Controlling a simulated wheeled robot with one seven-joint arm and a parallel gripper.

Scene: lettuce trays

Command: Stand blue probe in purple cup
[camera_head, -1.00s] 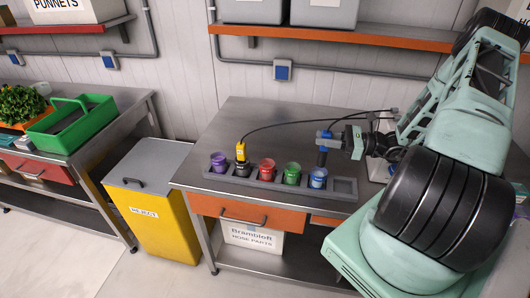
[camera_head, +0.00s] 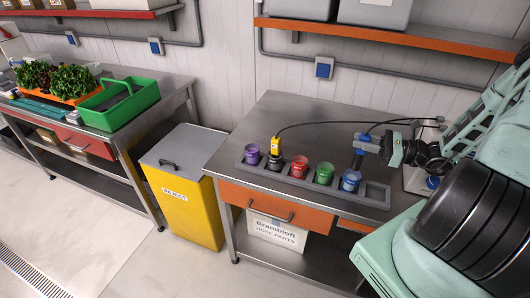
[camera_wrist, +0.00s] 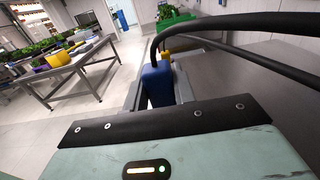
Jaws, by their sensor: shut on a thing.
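The blue probe (camera_head: 359,157) has a blue head and a dark shaft pointing down, with a black cable. My gripper (camera_head: 370,143) is shut on its head, which also shows in the wrist view (camera_wrist: 158,85) between the fingers. The probe is roughly upright, over or just behind the blue cup (camera_head: 350,181). I cannot tell whether its tip is inside that cup. The purple cup (camera_head: 251,155) stands at the left end of the grey rack (camera_head: 376,194), well left of my gripper, and nothing shows standing in it.
Between them stand a black cup (camera_head: 275,161) holding a yellow probe (camera_head: 276,146), a red cup (camera_head: 300,168) and a green cup (camera_head: 324,173). The black cable (camera_head: 330,122) arches behind the rack. The steel bench (camera_head: 290,108) is clear behind. A yellow bin (camera_head: 187,195) stands left.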

